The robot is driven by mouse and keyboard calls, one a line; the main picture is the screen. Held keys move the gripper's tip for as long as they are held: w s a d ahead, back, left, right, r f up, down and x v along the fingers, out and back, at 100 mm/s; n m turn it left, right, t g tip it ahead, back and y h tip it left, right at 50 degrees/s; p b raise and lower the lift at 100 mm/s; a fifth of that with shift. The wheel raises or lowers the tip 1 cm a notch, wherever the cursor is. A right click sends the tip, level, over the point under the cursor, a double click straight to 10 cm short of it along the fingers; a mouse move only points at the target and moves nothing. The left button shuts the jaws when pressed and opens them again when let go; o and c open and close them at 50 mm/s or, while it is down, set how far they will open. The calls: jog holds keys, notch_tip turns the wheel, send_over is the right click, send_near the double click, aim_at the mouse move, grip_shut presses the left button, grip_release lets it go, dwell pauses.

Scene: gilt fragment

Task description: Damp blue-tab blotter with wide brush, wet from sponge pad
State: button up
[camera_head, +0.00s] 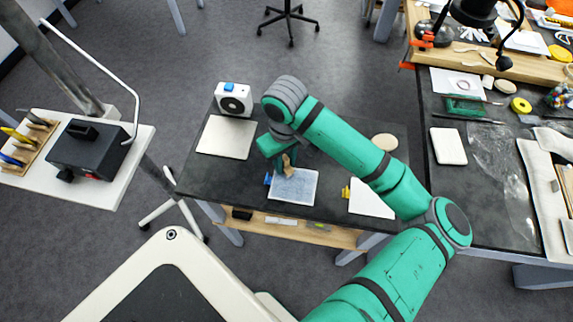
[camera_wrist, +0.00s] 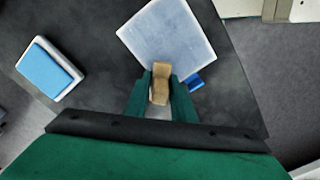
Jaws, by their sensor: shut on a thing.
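The blue-tab blotter (camera_head: 297,192) lies flat on the dark table, its surface a mottled pale blue-grey. Its blue tab (camera_head: 267,179) sticks out at the left; it also shows in the wrist view (camera_wrist: 195,81). My gripper (camera_wrist: 160,88) is shut on the wide brush (camera_wrist: 160,72), whose tan body shows between the fingers. The brush (camera_head: 288,167) is at the blotter's tab-side corner; I cannot tell whether it touches. Its bristles are hidden. The sponge pad (camera_wrist: 50,68), blue on a white base, lies apart to the left in the wrist view; my arm hides it in the head view.
A white blotter (camera_head: 370,201) with a yellow tab (camera_head: 346,192) lies right of the blue-tab one. A pale board (camera_head: 227,138) and a white device (camera_head: 234,100) stand at the back left. A beige disc (camera_head: 385,141) lies behind my arm. A shelf (camera_head: 290,226) runs under the front edge.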

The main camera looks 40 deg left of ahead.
aim_at(285, 159)
jog(key=r, duration=0.3)
jog(key=shift+s+a, duration=0.15)
jog(key=shift+a, duration=0.05)
jog(key=shift+d+r, duration=0.2)
jog(key=shift+r, duration=0.4)
jog(key=shift+d+r, duration=0.15)
jog(key=shift+r, duration=0.45)
jog(key=shift+a+r, duration=0.15)
jog(key=shift+r, duration=1.15)
